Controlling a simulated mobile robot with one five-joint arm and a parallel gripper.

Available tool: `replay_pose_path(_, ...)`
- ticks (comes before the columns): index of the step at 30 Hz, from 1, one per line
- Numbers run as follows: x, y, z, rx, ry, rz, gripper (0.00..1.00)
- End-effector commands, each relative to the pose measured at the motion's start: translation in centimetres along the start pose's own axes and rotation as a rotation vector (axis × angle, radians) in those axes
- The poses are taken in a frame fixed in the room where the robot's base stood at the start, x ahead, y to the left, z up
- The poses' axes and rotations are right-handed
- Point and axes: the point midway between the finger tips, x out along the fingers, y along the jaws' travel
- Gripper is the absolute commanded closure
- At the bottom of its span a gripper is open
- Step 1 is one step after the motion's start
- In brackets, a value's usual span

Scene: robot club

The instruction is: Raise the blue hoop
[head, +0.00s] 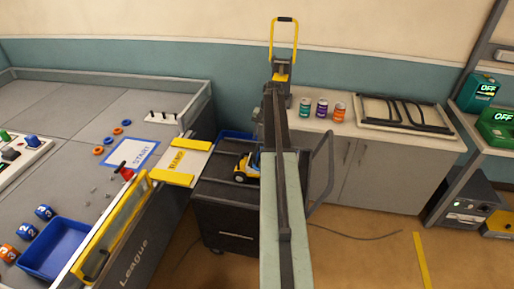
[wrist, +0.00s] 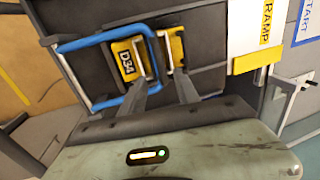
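A blue hoop (wrist: 104,37) shows in the wrist view as a bent tube around the yellow body of a small vehicle (wrist: 126,60) labelled D34. In the head view the yellow vehicle (head: 244,168) stands on a dark cart, and my arm hides part of it and most of the hoop. My gripper (wrist: 158,58) is over the vehicle, its two fingers apart. The right side of the hoop runs between or just behind the fingers, and I cannot tell whether it touches them. The gripper itself is hidden in the head view.
The dark cart (head: 226,213) stands beside the grey arena table (head: 70,128). A yellow-edged ramp (head: 178,162) joins them. A blue tray (head: 234,135) lies behind the vehicle. Several cans (head: 321,109) stand on the back cabinet. The floor at right is mostly clear, with a cable on it.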

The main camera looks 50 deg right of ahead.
Motion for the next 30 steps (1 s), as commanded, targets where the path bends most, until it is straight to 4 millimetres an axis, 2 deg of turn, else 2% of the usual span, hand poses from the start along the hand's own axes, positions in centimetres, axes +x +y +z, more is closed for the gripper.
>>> replay_pose_path(1, 1.1, 0.1, 0.0, -0.001, 0.000, 0.000, 0.62)
replay_pose_path(9, 5.9, 0.0, 0.1, -0.004, 0.000, 0.000, 0.62)
replay_pose_path(12, 7.1, 0.0, 0.1, -0.004, 0.000, 0.001, 0.62)
replay_pose_path(21, 7.1, -0.2, 0.1, -0.004, 0.000, 0.001, 0.62)
replay_pose_path(22, 7.1, -0.2, 0.1, -0.004, 0.000, 0.001, 0.65)
replay_pose_path(26, 7.1, -0.2, 0.1, -0.004, -0.001, 0.001, 1.00)
replay_pose_path(30, 7.1, -0.2, 0.1, -0.004, -0.001, 0.001, 1.00)
